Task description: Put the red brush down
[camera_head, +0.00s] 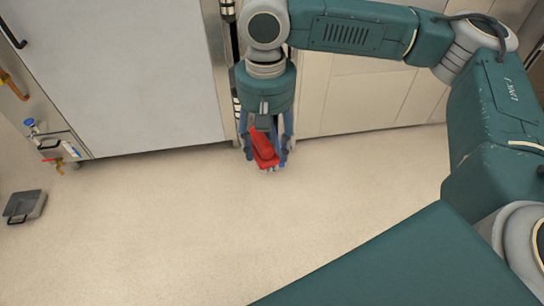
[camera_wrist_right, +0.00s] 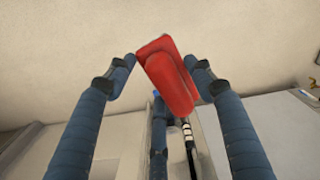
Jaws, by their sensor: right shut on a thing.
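The red brush (camera_head: 264,148) is held by my right gripper (camera_head: 266,157), which points down over the pale floor near the foot of the wall units. In the right wrist view the brush (camera_wrist_right: 170,78) sits tilted between the blue fingers of the right gripper (camera_wrist_right: 163,80), shut on it. A third finger shows behind the brush, partly hidden. The brush's underside is mostly hidden, and I cannot tell how far it is above the floor. My left gripper is not in view.
A large light grey panel (camera_head: 120,75) and cream panels (camera_head: 365,95) stand behind the gripper. A grey dustpan-like tray (camera_head: 24,206) lies on the floor at far left. Pipes with valves (camera_head: 58,150) stick out near it. The floor (camera_head: 180,230) in front is clear.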

